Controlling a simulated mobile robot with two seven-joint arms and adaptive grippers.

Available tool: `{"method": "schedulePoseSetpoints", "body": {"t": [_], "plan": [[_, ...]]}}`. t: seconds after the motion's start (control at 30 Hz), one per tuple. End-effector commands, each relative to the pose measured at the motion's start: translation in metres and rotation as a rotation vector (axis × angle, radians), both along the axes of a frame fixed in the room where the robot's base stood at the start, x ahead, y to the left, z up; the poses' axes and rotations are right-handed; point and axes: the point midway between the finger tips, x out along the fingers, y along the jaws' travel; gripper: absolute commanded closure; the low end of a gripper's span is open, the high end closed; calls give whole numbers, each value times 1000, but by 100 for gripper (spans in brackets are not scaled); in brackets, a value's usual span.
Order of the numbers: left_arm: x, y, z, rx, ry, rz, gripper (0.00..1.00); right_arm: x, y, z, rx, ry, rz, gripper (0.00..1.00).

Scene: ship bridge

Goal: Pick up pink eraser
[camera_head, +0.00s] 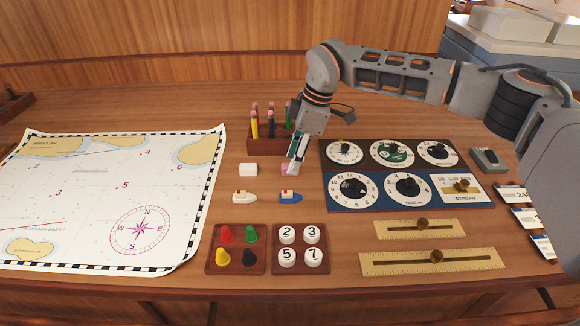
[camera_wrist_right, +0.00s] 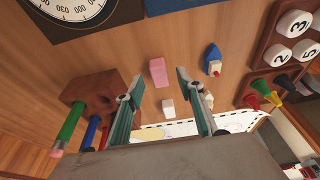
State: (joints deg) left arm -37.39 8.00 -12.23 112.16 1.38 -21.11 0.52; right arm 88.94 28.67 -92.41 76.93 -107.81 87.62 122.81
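The pink eraser (camera_head: 285,169) lies on the wooden table, partly hidden behind my right gripper (camera_head: 295,168) in the head view. In the right wrist view the pink eraser (camera_wrist_right: 158,72) shows whole, as a small pink block. It lies beyond the gap between the two fingertips of my right gripper (camera_wrist_right: 158,77). The fingers are spread apart with nothing between them. They look close above the eraser, but I cannot tell the exact height. My left gripper is not in view.
A white block (camera_head: 248,170) lies left of the eraser. Two toy boats, one white (camera_head: 244,198) and one blue (camera_head: 290,197), lie nearer. A wooden pencil holder (camera_head: 264,143) stands behind. A dial panel (camera_head: 328,163) lies to the right, a chart (camera_head: 90,200) to the left.

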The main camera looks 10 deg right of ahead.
Motion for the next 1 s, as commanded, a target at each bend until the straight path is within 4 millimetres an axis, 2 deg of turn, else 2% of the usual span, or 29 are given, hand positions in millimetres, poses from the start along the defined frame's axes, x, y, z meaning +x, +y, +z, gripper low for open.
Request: {"method": "schedulePoseSetpoints", "body": {"t": [0.1,0.2,0.43,0.47,0.5,0.6,1.0], "plan": [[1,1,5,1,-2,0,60,0,5,-14,-1,2,1,62],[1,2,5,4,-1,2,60,1,6,-21,0,1,1,62],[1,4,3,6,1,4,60,1,6,-22,0,0,1,62],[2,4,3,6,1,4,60,1,6,-22,0,1,1,68],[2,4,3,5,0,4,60,1,6,-22,0,1,1,78],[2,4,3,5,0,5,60,1,6,-22,0,1,1,100],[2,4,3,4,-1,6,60,1,6,-19,1,0,1,100]]}}
